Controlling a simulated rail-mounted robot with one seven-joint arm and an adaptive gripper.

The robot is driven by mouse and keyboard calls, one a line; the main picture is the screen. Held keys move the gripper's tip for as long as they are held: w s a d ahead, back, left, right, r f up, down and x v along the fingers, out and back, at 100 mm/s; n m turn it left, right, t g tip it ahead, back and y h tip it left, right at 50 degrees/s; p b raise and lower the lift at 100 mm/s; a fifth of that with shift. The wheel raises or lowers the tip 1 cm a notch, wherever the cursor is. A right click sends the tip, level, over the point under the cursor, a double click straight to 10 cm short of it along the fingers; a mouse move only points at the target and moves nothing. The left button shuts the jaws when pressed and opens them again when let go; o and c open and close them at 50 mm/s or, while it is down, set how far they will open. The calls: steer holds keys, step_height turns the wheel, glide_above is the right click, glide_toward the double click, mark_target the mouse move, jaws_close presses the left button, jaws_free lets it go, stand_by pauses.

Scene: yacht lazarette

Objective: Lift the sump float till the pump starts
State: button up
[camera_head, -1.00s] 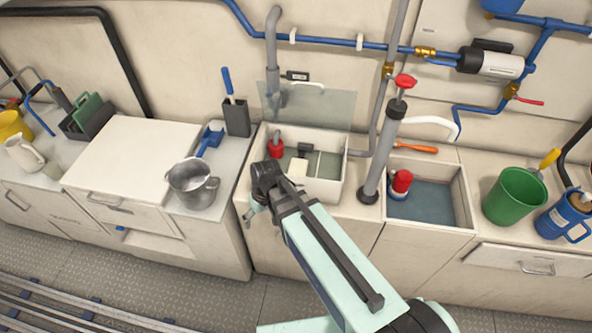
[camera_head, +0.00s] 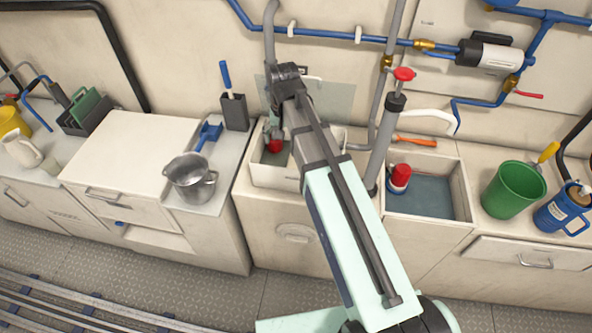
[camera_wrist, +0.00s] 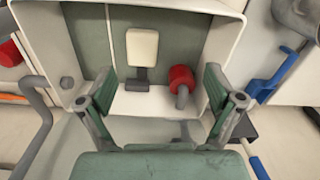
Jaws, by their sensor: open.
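The white sump basin (camera_head: 262,176) sits in the counter, and my arm covers much of it in the head view. In the wrist view, inside the basin (camera_wrist: 38,45), the pale block-shaped float (camera_wrist: 142,47) lies on a dark bracket (camera_wrist: 137,84) near the wall. The red pump (camera_wrist: 181,77) with a grey pipe stub is beside it; it also shows in the head view (camera_head: 275,146). My gripper (camera_wrist: 158,73) is open and empty, its fingers spread either side of float and pump, touching neither as far as I can see. The float is hidden in the head view.
A clear panel (camera_head: 341,106) stands behind the basin.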

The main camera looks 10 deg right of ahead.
mark_target(295, 167)
steer(key=shift+m, duration=0.8)
steer(key=d+f+p, duration=0.1)
steer(key=f, duration=0.4)
steer(key=d+f+p, duration=0.1)
steer(key=f, duration=0.4)
steer(key=w+d+f+p, duration=0.1)
steer(key=f, duration=0.5)
steer(key=shift+d+p, duration=0.25)
steer(key=shift+p, duration=0.15)
